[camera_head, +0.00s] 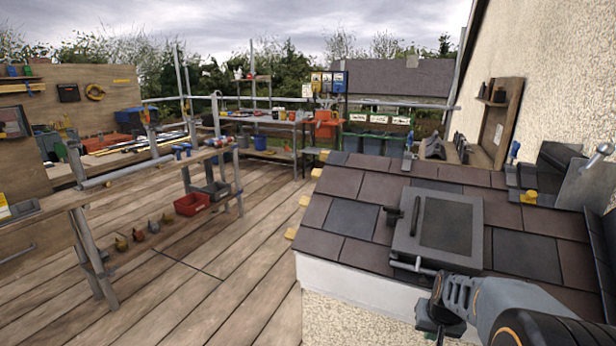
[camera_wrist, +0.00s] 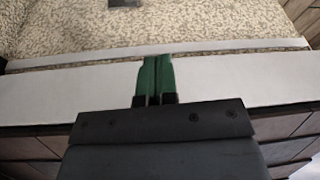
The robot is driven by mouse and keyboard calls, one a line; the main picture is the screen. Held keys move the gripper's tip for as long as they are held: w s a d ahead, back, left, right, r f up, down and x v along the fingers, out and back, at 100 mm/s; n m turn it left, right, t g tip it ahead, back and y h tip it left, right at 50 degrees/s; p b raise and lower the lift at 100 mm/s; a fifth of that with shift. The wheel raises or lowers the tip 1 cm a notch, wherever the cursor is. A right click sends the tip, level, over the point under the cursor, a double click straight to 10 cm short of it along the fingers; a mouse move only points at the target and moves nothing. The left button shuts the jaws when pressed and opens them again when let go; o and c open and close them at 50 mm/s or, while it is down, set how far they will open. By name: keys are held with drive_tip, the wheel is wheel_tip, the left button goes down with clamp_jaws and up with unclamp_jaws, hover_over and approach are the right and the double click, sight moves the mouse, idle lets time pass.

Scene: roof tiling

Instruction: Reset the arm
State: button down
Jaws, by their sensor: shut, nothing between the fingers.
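My gripper (camera_wrist: 155,78) shows in the wrist view with its two green fingers together and nothing between them. It points over a white board edge, with pebbled wall beyond. In the head view my arm reaches in from the lower right, and my gripper (camera_head: 428,322) is a dark shape low at the roof's front edge, its fingers hard to make out. A grey roof hatch (camera_head: 437,227) with a dark panel lies on the tiled roof (camera_head: 345,217), just behind my arm.
A pebbled wall (camera_head: 560,80) rises at the right. A workbench (camera_head: 150,165) stands at the left, with a red bin (camera_head: 192,204) on its lower shelf. Shelving stands at the back. The plank deck (camera_head: 200,285) left of the roof is mostly clear.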

drive_tip(key=s+a+r+n+p, duration=0.1)
drive_tip(key=s+a+r+p, duration=0.3)
drive_tip(key=r, duration=0.4)
drive_tip(key=s+a+r+n+p, duration=0.1)
drive_tip(key=s+a+r+p, duration=0.3)
drive_tip(key=r, duration=0.5)
drive_tip(key=s+a+r+n+p, duration=0.1)
drive_tip(key=s+a+r+p, duration=0.3)
drive_tip(key=r+p, duration=0.3)
drive_tip(key=shift+s+a+r+n+t+y, duration=0.3)
drive_tip(key=shift+s+a+r, duration=0.05)
drive_tip(key=shift+a+r, duration=0.45)
drive_tip(key=shift+d, duration=0.15)
